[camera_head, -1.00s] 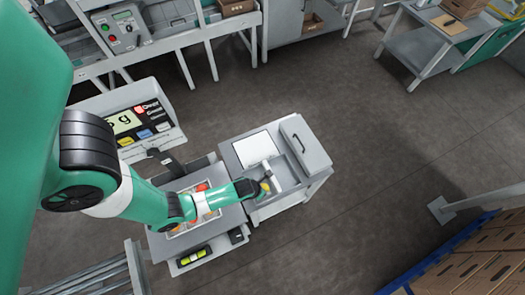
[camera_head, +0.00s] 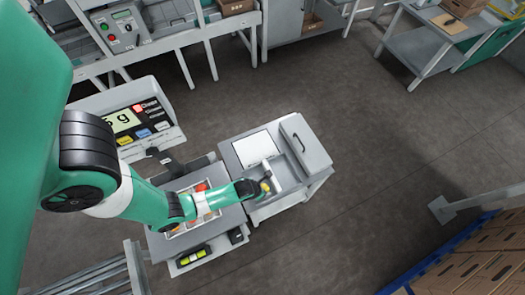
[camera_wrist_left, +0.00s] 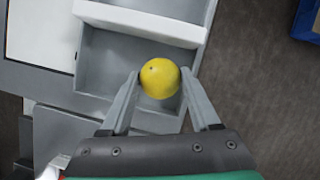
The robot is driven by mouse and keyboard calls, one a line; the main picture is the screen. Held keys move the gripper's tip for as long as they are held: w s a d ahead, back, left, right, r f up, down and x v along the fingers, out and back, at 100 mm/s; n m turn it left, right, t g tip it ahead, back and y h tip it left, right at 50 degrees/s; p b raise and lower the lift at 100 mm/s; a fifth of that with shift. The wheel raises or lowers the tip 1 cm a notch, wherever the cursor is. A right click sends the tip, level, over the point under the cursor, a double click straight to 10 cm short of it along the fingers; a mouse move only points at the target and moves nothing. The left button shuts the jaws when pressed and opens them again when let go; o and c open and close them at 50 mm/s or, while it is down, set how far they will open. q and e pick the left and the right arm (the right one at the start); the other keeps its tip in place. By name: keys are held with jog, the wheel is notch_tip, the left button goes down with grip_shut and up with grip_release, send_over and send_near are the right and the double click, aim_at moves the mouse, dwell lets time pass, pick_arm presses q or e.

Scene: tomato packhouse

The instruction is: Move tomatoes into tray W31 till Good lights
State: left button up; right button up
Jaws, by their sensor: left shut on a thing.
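My left gripper (camera_wrist_left: 160,95) is shut on a yellow tomato (camera_wrist_left: 160,78), held between its fingertips. In the head view the left gripper (camera_head: 264,186) is over the grey bench unit, and the tomato is a small yellow spot mostly hidden by it. In the left wrist view a grey bin compartment (camera_wrist_left: 105,72) lies beneath the tomato. A tray (camera_head: 173,234) with red and orange tomatoes (camera_head: 200,188) sits on the scale, partly covered by my left arm. I cannot read any tray label. My right gripper is not in view.
The scale display (camera_head: 126,120) stands at the left, showing only part of a reading, "g". A white sheet (camera_head: 256,149) and a grey handled lid (camera_head: 305,144) lie on the bench unit. Brown cartons (camera_head: 470,268) fill a blue rack at lower right. Open floor lies between.

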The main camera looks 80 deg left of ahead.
pick_arm(q)
jog(key=shift+f+b, duration=0.3)
jog(key=shift+f, duration=0.15)
dwell(0.4)
jog(key=o, duration=1)
jog(key=c, duration=0.3)
jog(key=shift+c, duration=0.2)
notch_tip(320, 180, up, 7)
jog(key=p, duration=0.7)
jog(key=shift+r+p, duration=0.1)
jog(key=shift+p, duration=0.25)
